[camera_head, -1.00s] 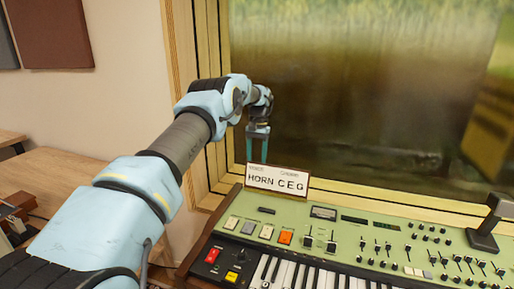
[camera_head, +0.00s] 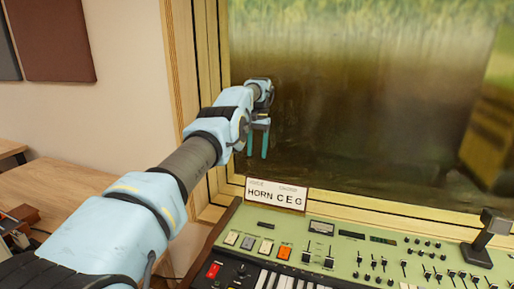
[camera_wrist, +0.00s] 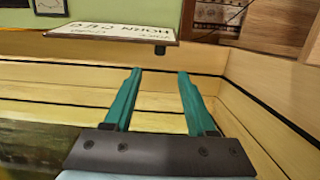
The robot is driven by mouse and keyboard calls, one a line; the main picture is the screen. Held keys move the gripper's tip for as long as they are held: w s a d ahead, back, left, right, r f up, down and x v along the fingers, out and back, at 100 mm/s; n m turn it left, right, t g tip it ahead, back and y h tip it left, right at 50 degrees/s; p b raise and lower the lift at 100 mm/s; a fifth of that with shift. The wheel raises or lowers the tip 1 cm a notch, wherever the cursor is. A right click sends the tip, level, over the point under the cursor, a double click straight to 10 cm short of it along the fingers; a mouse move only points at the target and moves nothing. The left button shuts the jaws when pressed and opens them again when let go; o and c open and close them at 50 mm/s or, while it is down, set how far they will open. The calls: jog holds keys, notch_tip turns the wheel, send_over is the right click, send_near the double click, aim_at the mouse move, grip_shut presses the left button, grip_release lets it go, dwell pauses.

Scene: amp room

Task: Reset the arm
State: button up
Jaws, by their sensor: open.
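My arm reaches from the lower left toward the window in the head view. My gripper (camera_head: 257,142) is open and empty, with its fingers pointing down. It hangs above and slightly left of the white sign (camera_head: 276,195) reading "HORN C E G". In the wrist view my gripper (camera_wrist: 155,100) shows two teal fingers set well apart with nothing between them. The sign (camera_wrist: 112,33) appears upside down beyond the fingertips there, apart from them.
A green keyboard synthesizer (camera_head: 350,255) with sliders, coloured buttons and keys fills the lower right. A black stand-like part (camera_head: 484,240) rises at its right. A large window (camera_head: 370,110) with a wooden frame (camera_head: 180,60) is behind. A wooden desk (camera_head: 70,187) stands at left.

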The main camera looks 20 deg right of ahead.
dwell(0.4)
jog(key=s+a+r+n+t+h, duration=0.1)
jog(key=s+a+r+n, duration=0.15)
jog(key=a, duration=0.75)
jog(key=s+a+r+n+t, duration=0.15)
jog(key=a+r, duration=0.25)
jog(key=a, duration=0.6)
jog(key=s+a+f+n, duration=0.1)
jog(key=s+a, duration=0.7)
jog(key=s, duration=0.5)
jog(key=s+a+f+n, duration=0.1)
jog(key=s+a, duration=0.8)
jog(key=s, duration=0.4)
jog(key=shift+s+f+n, duration=0.15)
jog(key=shift+f+n, duration=0.05)
jog(key=shift+n, duration=0.1)
jog(key=shift+a+t, duration=0.1)
jog(key=shift+t, duration=0.15)
jog(key=shift+c, duration=0.6)
jog(key=shift+a, duration=0.1)
